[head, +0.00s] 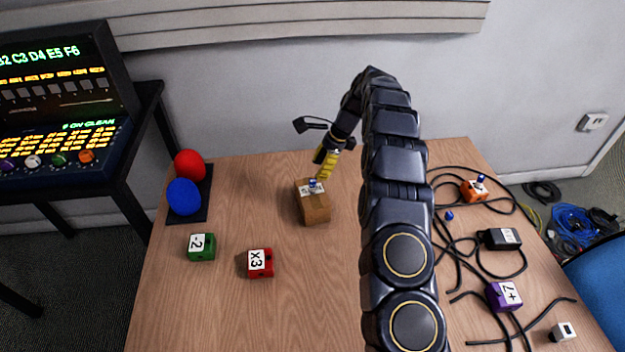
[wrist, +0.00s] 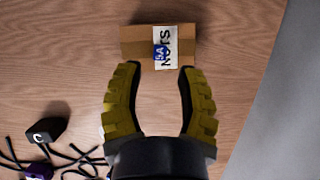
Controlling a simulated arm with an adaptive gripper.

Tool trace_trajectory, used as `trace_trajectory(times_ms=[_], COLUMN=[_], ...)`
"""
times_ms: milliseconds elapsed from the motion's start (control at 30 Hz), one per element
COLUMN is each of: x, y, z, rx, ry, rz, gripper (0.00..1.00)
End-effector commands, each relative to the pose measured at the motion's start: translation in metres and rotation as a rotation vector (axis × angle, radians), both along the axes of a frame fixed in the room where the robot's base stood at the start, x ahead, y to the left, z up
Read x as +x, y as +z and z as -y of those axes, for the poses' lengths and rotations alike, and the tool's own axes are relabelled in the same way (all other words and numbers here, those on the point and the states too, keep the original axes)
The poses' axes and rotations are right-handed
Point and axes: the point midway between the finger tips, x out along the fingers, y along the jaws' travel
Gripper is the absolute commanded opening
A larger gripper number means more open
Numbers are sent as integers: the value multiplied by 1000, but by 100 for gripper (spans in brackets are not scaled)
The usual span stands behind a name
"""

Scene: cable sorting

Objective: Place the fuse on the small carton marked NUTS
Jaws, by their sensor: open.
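The small carton (head: 314,212) is brown cardboard and stands on the wooden table left of my arm. In the wrist view the carton (wrist: 135,42) has a white label reading NUTS. The fuse (wrist: 160,52), small and blue with 5A on it, rests on the label on top of the carton. The fuse also shows in the head view (head: 313,183). My gripper (head: 322,177) is just above and behind the carton. In the wrist view my gripper (wrist: 158,70) has its yellow fingers spread, with nothing between them, and the fuse lies beyond the tips.
A green block (head: 201,247) and a red block (head: 260,263) stand at front left. Red (head: 189,164) and blue (head: 184,197) balls sit on a dark tray. Cables, an orange block (head: 473,191), a black block (head: 499,239) and a purple block (head: 503,297) lie right.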

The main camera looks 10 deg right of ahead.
Motion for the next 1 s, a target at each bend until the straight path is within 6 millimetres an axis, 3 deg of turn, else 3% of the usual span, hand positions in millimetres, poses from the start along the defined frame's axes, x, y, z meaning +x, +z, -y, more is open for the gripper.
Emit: trace_trajectory(times_ms=[200,533,633,767,1000], x=[0,-1,-9,-35,-118], y=[35,49,62,95,155], z=[15,18,12,-4,-30], rx=[0,1,3,5,-22], ry=[0,7,57,203,566], rz=[3,3,17,54,137], gripper=[37,37,37,37,37])
